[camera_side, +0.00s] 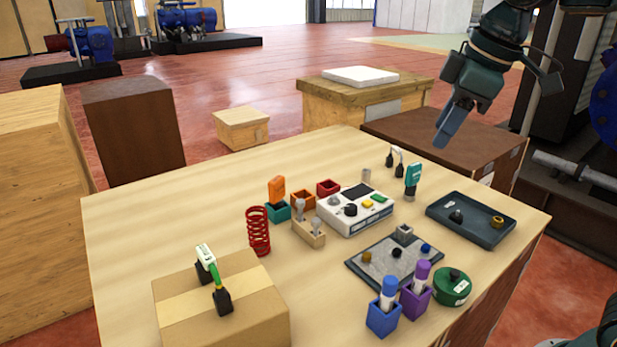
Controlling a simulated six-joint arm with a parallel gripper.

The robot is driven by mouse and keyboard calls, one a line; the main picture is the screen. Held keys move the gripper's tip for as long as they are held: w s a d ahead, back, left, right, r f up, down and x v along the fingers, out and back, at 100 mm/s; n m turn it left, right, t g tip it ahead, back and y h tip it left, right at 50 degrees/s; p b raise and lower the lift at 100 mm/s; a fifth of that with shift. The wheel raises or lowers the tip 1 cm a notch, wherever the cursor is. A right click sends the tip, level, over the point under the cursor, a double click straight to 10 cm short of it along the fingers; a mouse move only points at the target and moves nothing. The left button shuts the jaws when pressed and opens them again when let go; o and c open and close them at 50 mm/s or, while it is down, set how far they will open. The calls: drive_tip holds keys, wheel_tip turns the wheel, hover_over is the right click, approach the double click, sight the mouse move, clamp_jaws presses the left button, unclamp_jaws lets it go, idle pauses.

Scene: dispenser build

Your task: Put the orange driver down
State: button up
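The orange driver (277,188) stands upright in a small teal square holder (279,213), left of the middle of the table. My gripper (447,130) hangs at the upper right, above the table's far right part and well away from the orange driver. Its fingers overlap from this side, so their gap does not show. No held thing is visible at the fingertips. A teal driver-like tool (413,176) stands upright at the right of the table.
A white console (355,212) with buttons stands mid-table beside orange (303,201) and red (328,187) holders. A red coil (258,232) is near the orange driver. A cardboard box (245,318), blue holder (384,318), grey plate (375,271) and dark tray (485,232) surround.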

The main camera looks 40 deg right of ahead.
drive_tip(key=s+d+f+m+t, duration=0.1)
drive_tip(key=s+f+m, duration=0.5)
drive_tip(key=s, duration=0.8)
wheel_tip(320, 180, down, 3)
drive_tip(key=shift+s+d+f+t, duration=0.15)
drive_tip(key=shift+d+t, duration=0.15)
drive_tip(key=shift+d, duration=0.3)
